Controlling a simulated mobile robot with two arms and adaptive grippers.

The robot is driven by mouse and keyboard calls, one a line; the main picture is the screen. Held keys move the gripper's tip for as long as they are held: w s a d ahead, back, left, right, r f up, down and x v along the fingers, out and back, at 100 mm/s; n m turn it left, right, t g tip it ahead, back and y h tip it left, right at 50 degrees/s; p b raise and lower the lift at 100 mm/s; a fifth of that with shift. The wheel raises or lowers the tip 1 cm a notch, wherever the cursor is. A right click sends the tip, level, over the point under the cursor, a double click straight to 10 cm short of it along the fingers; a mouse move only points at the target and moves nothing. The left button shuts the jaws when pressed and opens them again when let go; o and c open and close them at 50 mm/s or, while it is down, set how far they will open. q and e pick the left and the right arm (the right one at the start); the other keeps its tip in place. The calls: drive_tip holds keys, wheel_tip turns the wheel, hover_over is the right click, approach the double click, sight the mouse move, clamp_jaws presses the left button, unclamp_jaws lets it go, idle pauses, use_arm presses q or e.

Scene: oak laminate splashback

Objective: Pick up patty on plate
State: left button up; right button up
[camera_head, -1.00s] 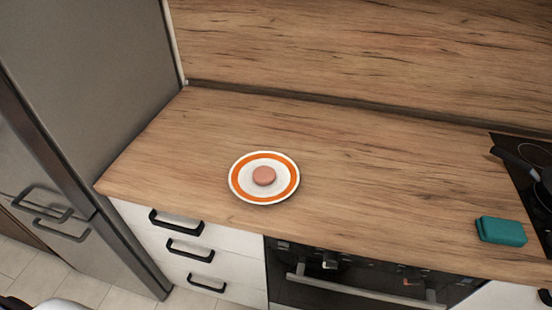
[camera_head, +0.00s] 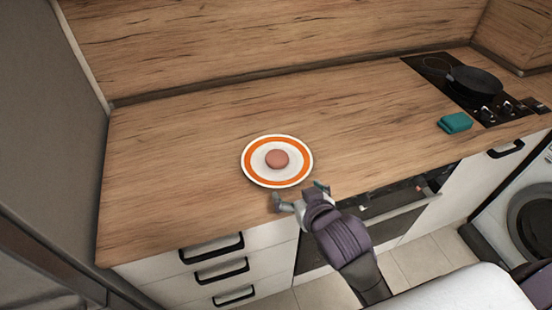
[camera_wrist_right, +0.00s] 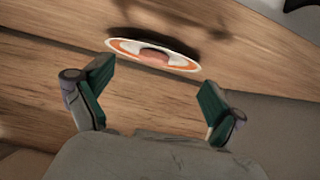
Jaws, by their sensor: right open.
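The patty (camera_head: 277,159) is a small pinkish-brown disc lying flat in the middle of a white plate (camera_head: 277,182) with an orange ring. The plate rests on the wooden counter near its front edge. In the right wrist view the patty (camera_wrist_right: 154,56) and plate (camera_wrist_right: 122,45) show beyond the fingers. My right gripper (camera_head: 300,193) is open and empty, at the counter's front edge just in front of the plate, apart from the patty. Its two green-padded fingers (camera_wrist_right: 155,106) are spread wide in the wrist view. My left gripper is out of view.
A teal sponge (camera_head: 455,122) lies on the counter at the right, beside a black cooktop (camera_head: 440,85) with a frying pan (camera_head: 474,80). Drawers (camera_head: 215,270) and an oven are below the counter. The counter left of the plate is clear.

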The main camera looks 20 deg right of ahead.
drive_tip(key=w, duration=0.1)
drive_tip(key=w+r, duration=0.1)
drive_tip(key=shift+w+r+t, duration=0.25)
drive_tip(key=shift+w+t, duration=0.1)
drive_tip(key=shift+t, duration=0.05)
approach(278, 158)
drive_tip(key=w+f, duration=0.2)
drive_tip(key=shift+w+a+p, duration=0.25)
drive_tip(key=shift+w+p, duration=0.05)
drive_tip(key=shift+p, duration=0.1)
drive_tip(key=shift+w+f, duration=0.25)
drive_tip(key=shift+w, duration=0.3)
drive_tip(key=shift+w+d, duration=0.1)
drive_tip(key=shift+w, duration=0.2)
drive_tip(key=shift+p+x, duration=0.7)
drive_tip(key=shift+x, duration=1.6)
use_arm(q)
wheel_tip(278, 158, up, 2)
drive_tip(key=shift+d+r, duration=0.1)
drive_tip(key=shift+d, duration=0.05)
use_arm(e)
drive_tip(key=shift+r, duration=0.15)
drive_tip(key=c, duration=1.3)
drive_tip(key=shift+o, duration=0.2)
